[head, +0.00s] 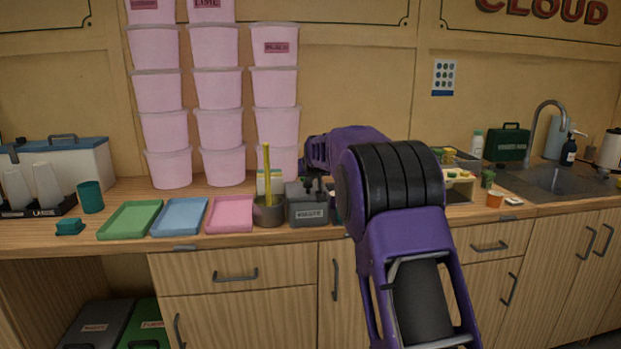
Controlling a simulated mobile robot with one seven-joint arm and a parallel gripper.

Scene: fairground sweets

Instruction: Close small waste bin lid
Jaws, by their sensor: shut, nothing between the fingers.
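The small waste bin (309,213) is a dark grey box with a pale WASTE label, standing on the counter near its front edge. Its dark top shows at about the height of the neighbouring cup's rim, but I cannot tell whether the lid lies fully flat. My gripper (311,184) is at the end of my purple arm, pointing down at the bin's top. It is shut and empty. The fingertips are small and dark against the bin, so I cannot tell whether they touch the lid. My arm hides the area right of the bin.
A grey cup (268,212) with a yellow stick stands close left of the bin. Pink (230,215), blue (180,217) and green (130,220) trays lie further left. Stacked pink tubs (222,127) stand behind. A sink (555,180) is at the right.

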